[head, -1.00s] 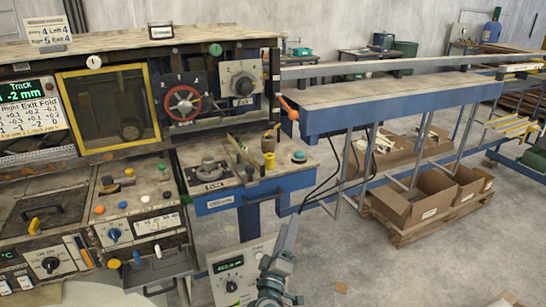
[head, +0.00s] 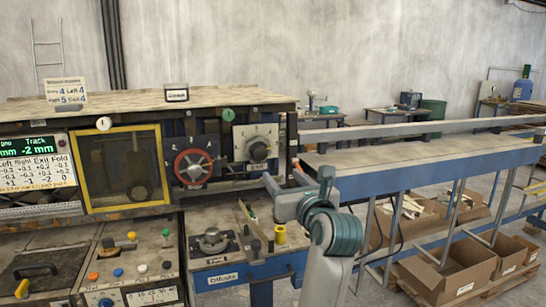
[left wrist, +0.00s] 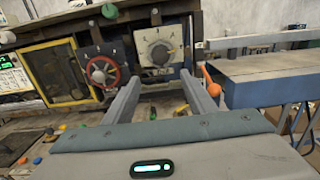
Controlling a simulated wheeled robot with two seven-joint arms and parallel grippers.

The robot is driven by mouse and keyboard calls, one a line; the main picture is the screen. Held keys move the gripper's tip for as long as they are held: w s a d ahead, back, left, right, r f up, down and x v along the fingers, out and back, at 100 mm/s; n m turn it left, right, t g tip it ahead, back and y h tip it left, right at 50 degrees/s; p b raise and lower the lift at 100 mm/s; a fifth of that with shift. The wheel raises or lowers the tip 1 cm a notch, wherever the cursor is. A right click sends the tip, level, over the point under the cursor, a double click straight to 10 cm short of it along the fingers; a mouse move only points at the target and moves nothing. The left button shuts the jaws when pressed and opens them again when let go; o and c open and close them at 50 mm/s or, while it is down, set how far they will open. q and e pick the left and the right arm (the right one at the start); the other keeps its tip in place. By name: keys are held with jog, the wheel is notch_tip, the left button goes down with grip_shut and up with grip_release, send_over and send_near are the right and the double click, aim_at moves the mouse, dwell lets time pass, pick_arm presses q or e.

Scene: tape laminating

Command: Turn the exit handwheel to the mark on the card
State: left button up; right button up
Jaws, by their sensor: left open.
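The exit handwheel (head: 258,150) is a dark round knob on a pale square dial plate at the right end of the machine's upper panel. A label under it seems to read Exit. It also shows in the left wrist view (left wrist: 159,51), ahead of the fingers. The card (head: 66,93) stands on the machine top at the left, and its last entry appears to be Exit 4. My left gripper (head: 279,186) is open and empty, below and right of the handwheel and apart from it; in the wrist view (left wrist: 160,78) its fingers point toward the panel.
A red handwheel (head: 193,166) sits just left of the dial plate. A yellow-framed window (head: 121,168) is further left. A small shelf with a yellow spool (head: 280,234) lies below. An orange-knobbed lever (left wrist: 209,81) stands right of the fingers. A blue-edged conveyor table (head: 420,165) extends right.

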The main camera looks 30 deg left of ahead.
jog(key=shift+s, duration=0.3)
pick_arm(q)
jog(key=p, duration=0.6)
send_near(262, 154)
jog(key=x, duration=0.6)
jog(key=shift+a+r, duration=0.1)
jog(key=shift+a, duration=0.1)
jog(key=shift+w+a+p, duration=0.3)
jog(key=shift+w+a, duration=0.15)
pick_arm(e)
notch_tip(262, 154, up, 7)
jog(key=shift+f, duration=0.15)
jog(key=shift+w+a, duration=0.1)
pick_arm(q)
jog(key=c, duration=1)
pick_arm(e)
jog(key=shift+f, duration=0.1)
